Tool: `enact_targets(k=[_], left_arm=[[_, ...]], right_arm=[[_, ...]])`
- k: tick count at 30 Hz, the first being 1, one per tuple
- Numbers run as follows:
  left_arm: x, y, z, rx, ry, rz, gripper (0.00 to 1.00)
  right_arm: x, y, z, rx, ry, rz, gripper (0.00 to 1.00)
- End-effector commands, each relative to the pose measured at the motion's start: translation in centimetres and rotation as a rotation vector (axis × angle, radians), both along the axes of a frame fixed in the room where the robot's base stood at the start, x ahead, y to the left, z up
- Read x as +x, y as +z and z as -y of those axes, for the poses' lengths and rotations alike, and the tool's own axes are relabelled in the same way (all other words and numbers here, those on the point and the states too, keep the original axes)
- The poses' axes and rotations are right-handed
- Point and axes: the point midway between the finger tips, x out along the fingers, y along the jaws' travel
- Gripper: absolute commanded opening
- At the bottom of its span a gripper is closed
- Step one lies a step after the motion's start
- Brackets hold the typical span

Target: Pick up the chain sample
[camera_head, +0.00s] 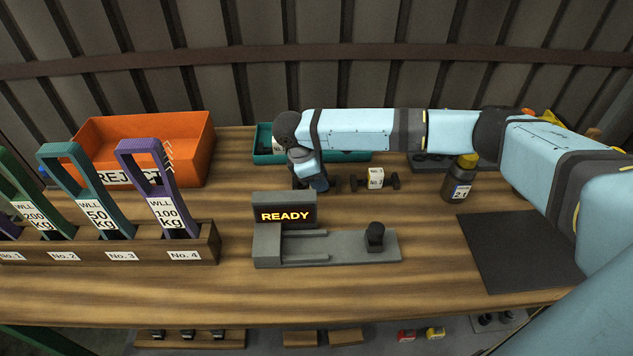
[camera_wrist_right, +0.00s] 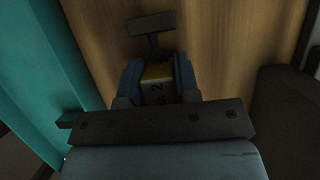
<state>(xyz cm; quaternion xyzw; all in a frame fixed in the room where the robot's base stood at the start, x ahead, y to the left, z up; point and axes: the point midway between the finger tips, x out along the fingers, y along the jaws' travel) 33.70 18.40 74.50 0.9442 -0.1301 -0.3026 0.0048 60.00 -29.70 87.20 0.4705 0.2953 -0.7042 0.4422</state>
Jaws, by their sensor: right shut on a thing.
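My right gripper (camera_head: 312,180) reaches down at the back middle of the table. In the right wrist view its blue fingers (camera_wrist_right: 158,80) are shut on a chain sample (camera_wrist_right: 157,73), a small block with a yellowish top and a pale label that seems to read 2. A dark crossbar end (camera_wrist_right: 152,23) of it sticks out beyond the fingers. In the head view the gripper mostly hides this sample. A second chain sample (camera_head: 375,178), dark with a white tag, lies just right of the gripper. Whether the held sample touches the table I cannot tell. My left gripper is out of view.
A teal tray (camera_head: 262,157) stands behind the gripper. A test stand with a READY display (camera_head: 285,216) is in front. An orange reject bin (camera_head: 207,150) and a rack (camera_head: 212,245) of WLL handles stand left. A dark bottle (camera_head: 457,185) and black mat (camera_head: 515,250) are right.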

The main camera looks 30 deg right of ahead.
Motion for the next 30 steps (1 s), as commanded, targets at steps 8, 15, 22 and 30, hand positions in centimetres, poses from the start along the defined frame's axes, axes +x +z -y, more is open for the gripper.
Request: enact_targets(k=[8, 15, 22, 30], left_arm=[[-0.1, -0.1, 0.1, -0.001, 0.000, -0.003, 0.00], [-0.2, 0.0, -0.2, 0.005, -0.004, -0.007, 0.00], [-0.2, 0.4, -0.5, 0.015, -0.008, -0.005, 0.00], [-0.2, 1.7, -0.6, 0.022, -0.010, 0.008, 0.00]], right_arm=[[0.0, 0.3, 0.0, 0.000, 0.000, 0.001, 0.00], [0.1, 2.8, 0.0, 0.001, 0.001, 0.003, 0.00], [0.1, 8.6, 0.0, 0.002, 0.000, 0.005, 0.00], [0.2, 16.3, 0.1, -0.001, 0.000, 0.005, 0.00]])
